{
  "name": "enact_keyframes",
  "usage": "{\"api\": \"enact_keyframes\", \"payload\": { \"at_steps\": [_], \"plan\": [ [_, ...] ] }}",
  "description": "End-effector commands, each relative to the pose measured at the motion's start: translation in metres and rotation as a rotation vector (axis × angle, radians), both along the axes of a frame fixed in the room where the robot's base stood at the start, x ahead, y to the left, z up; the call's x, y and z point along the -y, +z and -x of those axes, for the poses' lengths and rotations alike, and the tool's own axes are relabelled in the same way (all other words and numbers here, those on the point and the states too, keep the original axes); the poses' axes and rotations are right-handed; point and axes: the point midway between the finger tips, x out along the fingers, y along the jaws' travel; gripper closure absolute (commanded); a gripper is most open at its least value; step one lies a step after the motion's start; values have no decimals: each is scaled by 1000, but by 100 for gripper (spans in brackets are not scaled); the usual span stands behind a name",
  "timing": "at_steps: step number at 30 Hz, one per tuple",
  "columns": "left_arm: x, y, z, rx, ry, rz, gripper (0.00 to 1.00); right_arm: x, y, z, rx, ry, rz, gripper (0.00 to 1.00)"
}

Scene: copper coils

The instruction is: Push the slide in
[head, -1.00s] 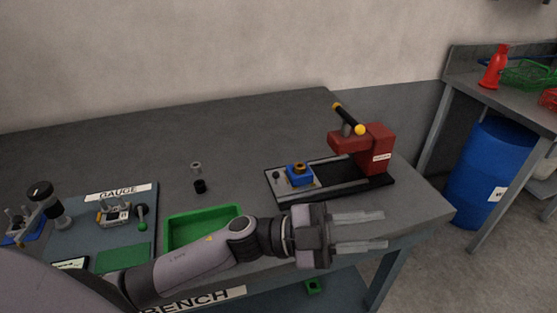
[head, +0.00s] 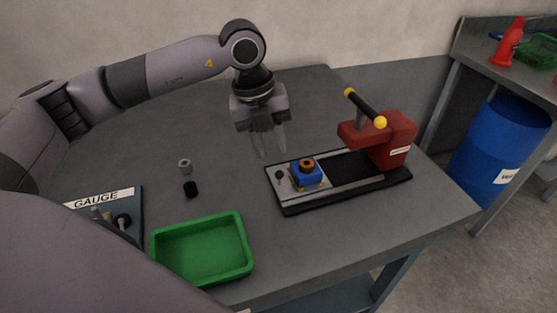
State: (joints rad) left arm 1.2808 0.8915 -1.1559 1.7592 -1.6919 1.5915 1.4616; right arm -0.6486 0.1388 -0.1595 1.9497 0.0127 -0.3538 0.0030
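The slide (head: 338,173) is a grey plate on a dark base, under a red press (head: 397,140) on the right part of the bench. A blue fixture (head: 308,181) holding a copper-coloured ring (head: 307,163) sits near its left end, outside the press. A small dark knob (head: 280,174) stands at the slide's left end. My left gripper (head: 272,154) points down with its fingers apart and empty. In the picture its fingertips are just above and left of the knob; whether they touch the bench I cannot tell. My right gripper is not seen.
A green tray (head: 203,250) is at the front. A grey cylinder (head: 185,166) and a black cylinder (head: 191,189) stand left of the slide. The press has a black lever with yellow ends (head: 365,107). A gauge board (head: 105,200) lies at left. The back of the bench is clear.

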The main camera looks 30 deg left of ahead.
Motion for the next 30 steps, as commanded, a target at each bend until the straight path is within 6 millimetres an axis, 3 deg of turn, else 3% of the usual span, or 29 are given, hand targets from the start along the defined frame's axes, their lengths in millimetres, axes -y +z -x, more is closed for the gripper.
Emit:
{"api": "enact_keyframes", "payload": {
  "at_steps": [15,26,29,30],
  "plan": [
    [9,-62,-8,-1,4,-5,69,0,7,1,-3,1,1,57],
    [10,-69,-8,0,2,-4,69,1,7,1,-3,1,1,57],
    [10,-69,-8,0,2,-4,100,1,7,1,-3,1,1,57],
    [10,-69,-8,0,2,-4,100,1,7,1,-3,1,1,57]
  ]
}}
